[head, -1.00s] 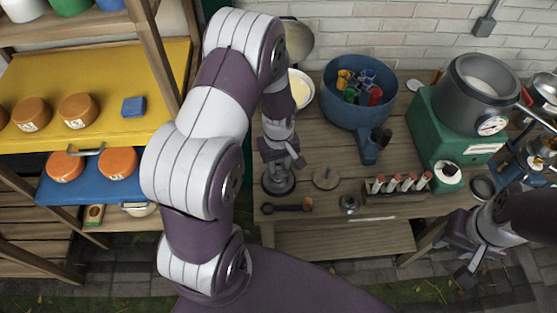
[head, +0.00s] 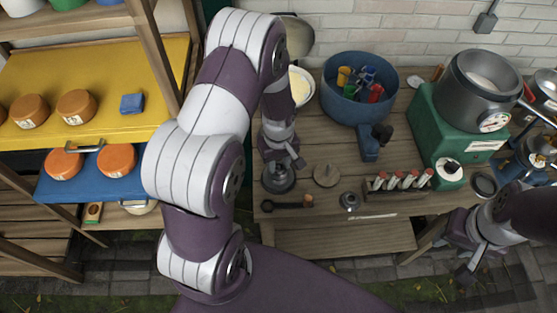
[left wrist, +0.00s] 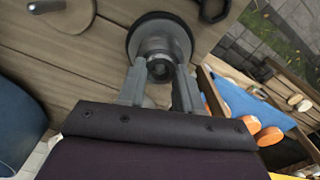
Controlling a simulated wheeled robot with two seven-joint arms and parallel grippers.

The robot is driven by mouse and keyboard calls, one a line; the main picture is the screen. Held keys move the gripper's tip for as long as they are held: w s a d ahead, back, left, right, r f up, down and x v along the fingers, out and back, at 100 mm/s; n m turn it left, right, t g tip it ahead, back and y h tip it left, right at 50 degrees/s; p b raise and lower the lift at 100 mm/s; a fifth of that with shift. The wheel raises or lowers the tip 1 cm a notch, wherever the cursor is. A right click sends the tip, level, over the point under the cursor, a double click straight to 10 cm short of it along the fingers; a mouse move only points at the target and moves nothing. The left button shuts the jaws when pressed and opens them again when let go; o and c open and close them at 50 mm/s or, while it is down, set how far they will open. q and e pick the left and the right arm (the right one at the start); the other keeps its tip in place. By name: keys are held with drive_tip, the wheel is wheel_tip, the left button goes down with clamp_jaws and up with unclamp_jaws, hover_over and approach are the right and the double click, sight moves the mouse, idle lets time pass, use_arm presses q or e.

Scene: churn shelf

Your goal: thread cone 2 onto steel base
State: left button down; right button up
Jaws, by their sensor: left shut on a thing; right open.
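In the left wrist view, a grey metal cone (left wrist: 164,46) with a hollow round neck sits between the fingers of my left gripper (left wrist: 160,95), which is shut on the neck. A dark round base (left wrist: 133,34) shows around and beneath it. I take these for cone 2 and the steel base; I cannot tell whether the cone is fully seated. In the head view, my left gripper (head: 284,162) is right above the dark round base (head: 268,184) on the bench, hiding part of it. My right gripper (head: 468,266) is open and empty, low at the right.
Beside the base are a wooden disc with a peg (head: 326,176), a small grey metal piece (head: 349,201) and a dark wrench-like tool (head: 288,204).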

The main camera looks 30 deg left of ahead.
use_arm(q)
drive_tip(key=shift+f+b, duration=0.4)
drive_tip(key=shift+f, duration=0.2)
drive_tip(key=shift+c, duration=1.8)
unclamp_jaws()
wheel_tip(320, 180, up, 7)
drive_tip(key=p, duration=0.6)
